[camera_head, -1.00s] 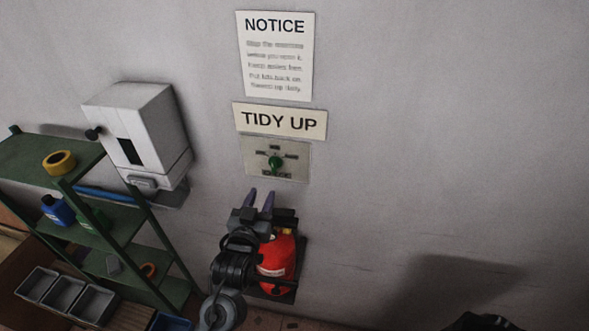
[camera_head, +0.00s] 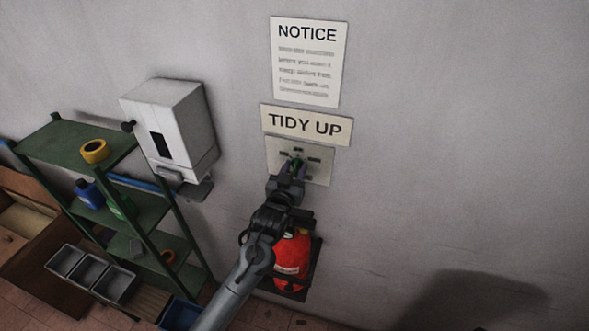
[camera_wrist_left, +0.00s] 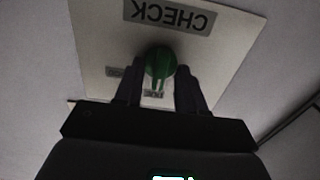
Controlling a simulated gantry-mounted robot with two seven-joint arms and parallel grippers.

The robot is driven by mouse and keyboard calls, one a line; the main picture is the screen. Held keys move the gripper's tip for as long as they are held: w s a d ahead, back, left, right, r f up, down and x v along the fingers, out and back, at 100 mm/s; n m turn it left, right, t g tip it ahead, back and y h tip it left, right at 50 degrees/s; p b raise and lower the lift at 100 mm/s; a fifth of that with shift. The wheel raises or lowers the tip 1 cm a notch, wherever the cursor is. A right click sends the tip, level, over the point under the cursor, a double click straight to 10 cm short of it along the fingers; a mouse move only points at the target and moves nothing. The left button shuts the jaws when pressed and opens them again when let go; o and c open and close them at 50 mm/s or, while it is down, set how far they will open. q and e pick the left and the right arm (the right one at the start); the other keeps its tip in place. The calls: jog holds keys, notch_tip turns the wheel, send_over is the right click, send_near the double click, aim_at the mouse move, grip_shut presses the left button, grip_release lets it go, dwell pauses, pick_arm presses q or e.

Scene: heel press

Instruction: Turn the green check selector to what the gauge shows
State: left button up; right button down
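The green check selector (camera_head: 297,164) is a knob on a pale plate (camera_head: 318,171) on the wall, below the TIDY UP sign. In the left wrist view the green knob (camera_wrist_left: 160,64) sits below an upside-down CHECK label (camera_wrist_left: 167,15). Small position labels on the plate are partly hidden and unreadable. My left gripper (camera_head: 292,170) is at the plate. The wrist view shows its two dark fingers (camera_wrist_left: 160,82) apart, one on each side of the knob, with no clear grip on it. No gauge is visible. My right gripper is not in view.
A red extinguisher (camera_head: 292,256) hangs below the plate, partly behind my left arm. A white dispenser (camera_head: 172,128) is on the wall to the left, beside a green shelf (camera_head: 75,143). The wall to the right is clear.

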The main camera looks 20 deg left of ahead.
pick_arm(q)
grip_shut()
dwell(0.5)
jog(key=shift+a+n+b, duration=0.15)
jog(key=shift+n+b, duration=0.2)
jog(key=shift+n, duration=4.55)
